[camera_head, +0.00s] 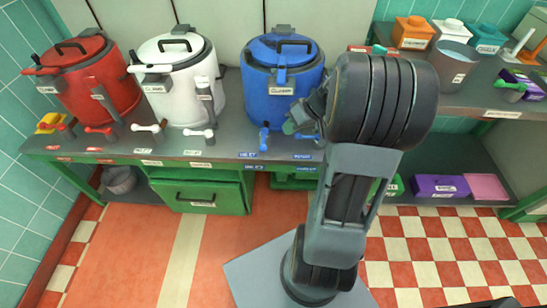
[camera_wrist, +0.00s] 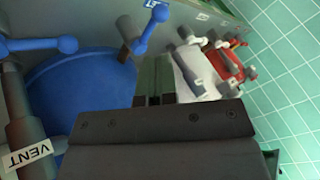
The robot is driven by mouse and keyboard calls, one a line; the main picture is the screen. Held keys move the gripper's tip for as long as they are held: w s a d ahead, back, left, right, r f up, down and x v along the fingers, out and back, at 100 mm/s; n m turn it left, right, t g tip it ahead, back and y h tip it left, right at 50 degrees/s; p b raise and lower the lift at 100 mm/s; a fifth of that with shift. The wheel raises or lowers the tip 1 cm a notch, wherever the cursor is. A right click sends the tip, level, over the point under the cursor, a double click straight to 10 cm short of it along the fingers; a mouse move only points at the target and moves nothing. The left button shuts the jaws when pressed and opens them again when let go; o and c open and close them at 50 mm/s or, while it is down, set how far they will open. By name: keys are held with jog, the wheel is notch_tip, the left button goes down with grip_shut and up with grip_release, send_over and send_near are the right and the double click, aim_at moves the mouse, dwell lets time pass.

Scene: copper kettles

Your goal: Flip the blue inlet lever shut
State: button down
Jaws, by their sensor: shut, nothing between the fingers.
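The blue inlet lever (camera_head: 264,139) sits at the bench's front edge below the blue kettle (camera_head: 281,85), above a blue label. It points toward the front edge in the head view. In the wrist view a blue lever on a grey stem (camera_wrist: 147,30), apparently the inlet one, stands beyond my fingertips. My gripper (camera_head: 291,127) is shut and empty, in front of the blue kettle's lower right side and right of the inlet lever. In the wrist view my gripper (camera_wrist: 154,99) points between the blue kettle (camera_wrist: 85,95) and the white kettle. No contact with the lever shows.
A grey post with a VENT tag (camera_wrist: 28,155) and a blue lever (camera_wrist: 40,45) stands close at the wrist view's left. The white kettle (camera_head: 178,80) and red kettle (camera_head: 92,85) stand further left. My arm hides part of the bench right of the blue kettle.

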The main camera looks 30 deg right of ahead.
aim_at(264, 139)
jog(key=f, duration=0.1)
jog(key=d+f, duration=0.1)
jog(key=d+b, duration=0.1)
jog(key=shift+w+f+t, duration=0.3)
jog(key=shift+f, duration=0.1)
jog(key=shift+a, duration=0.1)
jog(key=b+x, duration=0.1)
jog(key=x, duration=0.9)
jog(key=shift+s+a+b, duration=0.1)
jog(key=shift+b, duration=0.3)
jog(key=shift+f, duration=0.1)
